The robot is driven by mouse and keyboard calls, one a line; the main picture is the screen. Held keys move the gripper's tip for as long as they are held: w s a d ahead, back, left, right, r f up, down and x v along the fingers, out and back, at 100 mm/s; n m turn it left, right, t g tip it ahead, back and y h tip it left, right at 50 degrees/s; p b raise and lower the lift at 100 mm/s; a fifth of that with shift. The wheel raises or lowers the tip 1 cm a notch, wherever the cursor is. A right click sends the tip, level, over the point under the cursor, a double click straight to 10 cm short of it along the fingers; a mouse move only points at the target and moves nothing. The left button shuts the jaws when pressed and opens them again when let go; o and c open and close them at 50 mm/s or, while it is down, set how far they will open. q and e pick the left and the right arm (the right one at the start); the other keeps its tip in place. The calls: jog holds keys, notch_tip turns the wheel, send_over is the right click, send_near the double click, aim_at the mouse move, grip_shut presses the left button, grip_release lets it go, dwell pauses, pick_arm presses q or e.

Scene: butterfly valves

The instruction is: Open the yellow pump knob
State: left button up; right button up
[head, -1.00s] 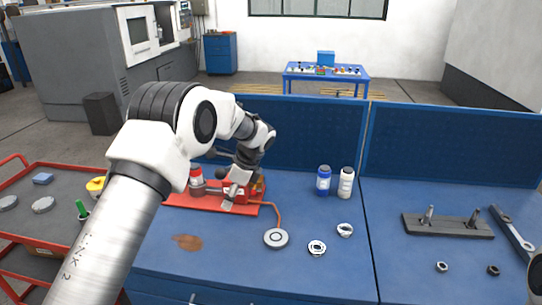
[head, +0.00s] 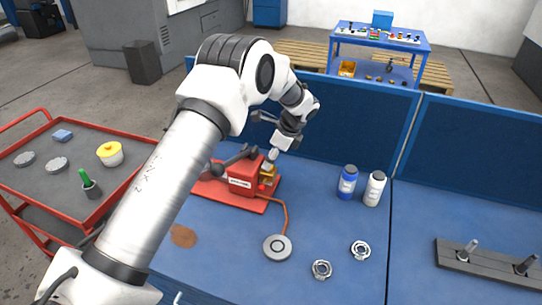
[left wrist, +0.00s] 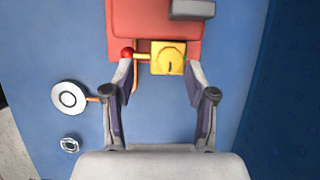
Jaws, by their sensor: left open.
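The yellow pump knob (left wrist: 168,57) is a square yellow block with a round face and a dark slot, at the end of the red pump (left wrist: 125,22). In the head view the knob (head: 268,172) sits at the right end of the red pump (head: 243,177), partly hidden by my gripper. My left gripper (head: 272,154) is above the knob. In the left wrist view its fingers (left wrist: 158,80) are open, one on each side of the knob's near edge, with nothing held. I cannot tell whether they touch it. My right gripper is not in view.
A copper hose runs from the pump to a round grey disc (head: 277,248). Two metal rings, a blue bottle (head: 347,182) and a white bottle (head: 374,188) stand to the right on the blue bench (head: 330,225). A red cart (head: 60,200) stands left.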

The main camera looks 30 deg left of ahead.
pick_arm(q)
jog(key=f, duration=0.1)
jog(key=w+f, duration=0.1)
jog(key=f, duration=0.1)
jog(key=shift+w+a, duration=0.3)
jog(key=shift+a, duration=0.1)
jog(key=shift+s+r, duration=0.2)
jog(key=shift+s, duration=0.1)
jog(key=shift+c, duration=1)
jog(key=shift+s+r, duration=0.1)
jog(key=c, duration=0.6)
grip_shut()
jog(key=shift+d, duration=0.1)
jog(key=n, duration=0.1)
jog(key=n+g, duration=0.1)
jog(key=n, duration=0.1)
jog(key=shift+w+f, duration=0.2)
jog(key=o, duration=0.8)
grip_release()
jog(key=shift+w, duration=0.1)
